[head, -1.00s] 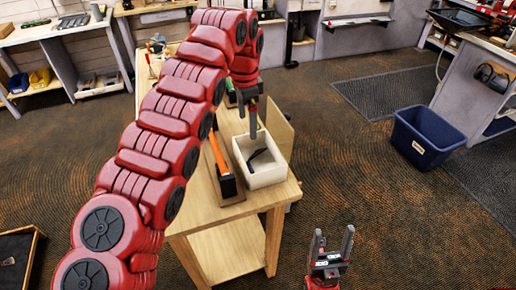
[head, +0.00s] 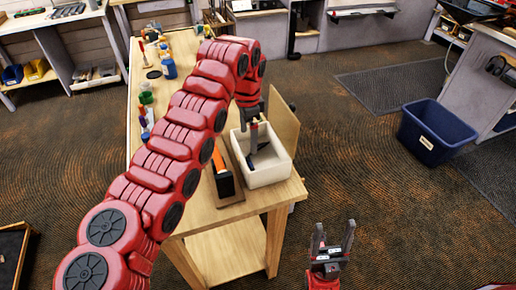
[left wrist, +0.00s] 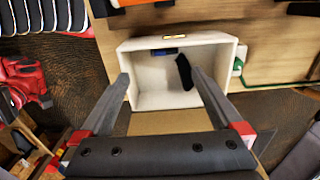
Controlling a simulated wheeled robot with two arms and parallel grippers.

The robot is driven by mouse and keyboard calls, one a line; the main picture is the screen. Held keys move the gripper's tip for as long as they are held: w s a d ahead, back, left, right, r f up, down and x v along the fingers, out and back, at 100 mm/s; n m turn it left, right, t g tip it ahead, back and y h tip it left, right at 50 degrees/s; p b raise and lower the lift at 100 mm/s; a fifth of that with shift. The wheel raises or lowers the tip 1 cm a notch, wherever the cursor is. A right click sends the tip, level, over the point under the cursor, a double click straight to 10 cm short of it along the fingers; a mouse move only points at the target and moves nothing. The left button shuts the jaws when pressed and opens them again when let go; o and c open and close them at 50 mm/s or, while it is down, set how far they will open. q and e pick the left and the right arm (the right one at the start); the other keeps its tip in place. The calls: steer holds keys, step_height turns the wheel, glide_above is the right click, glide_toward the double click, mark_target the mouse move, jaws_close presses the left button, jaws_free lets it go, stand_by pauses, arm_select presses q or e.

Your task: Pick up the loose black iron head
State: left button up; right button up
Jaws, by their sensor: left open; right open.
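The loose black iron head (left wrist: 184,72) lies inside a white open bin (left wrist: 150,102), near its far wall in the left wrist view. In the head view the bin (head: 270,177) stands on the near end of the wooden bench. My left gripper (head: 252,148) points down at the bin, open. In the left wrist view its fingers (left wrist: 160,76) are spread, with the iron head between them near the right fingertip, with no visible grip on it. In the head view the finger partly hides the iron head. My right gripper (head: 332,238) is open and empty, right of the bench over the floor.
An orange-and-black item (head: 221,175) lies left of the bin. A small blue item (left wrist: 163,52) is at the bin's far wall. A blue tub (head: 437,132) sits on the floor at right.

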arm_select(q)
steer(key=p, duration=0.2)
glide_above(249, 163)
steer(key=f, duration=0.5)
steer(key=shift+s+d+f, duration=0.1)
steer(key=shift+s+d, duration=0.05)
steer(key=shift+s, duration=0.2)
steer(key=shift+f, duration=0.5)
steer(key=shift+w+f+p, duration=0.15)
steer(key=shift+f+p, duration=0.3)
step_height(249, 163, down, 4)
steer(key=shift+w+f+p, duration=0.1)
steer(key=shift+f+p, duration=0.05)
steer(key=shift+p, duration=0.9)
steer(key=shift+f, duration=0.1)
steer(key=shift+w, duration=0.1)
steer(key=c, duration=1.6)
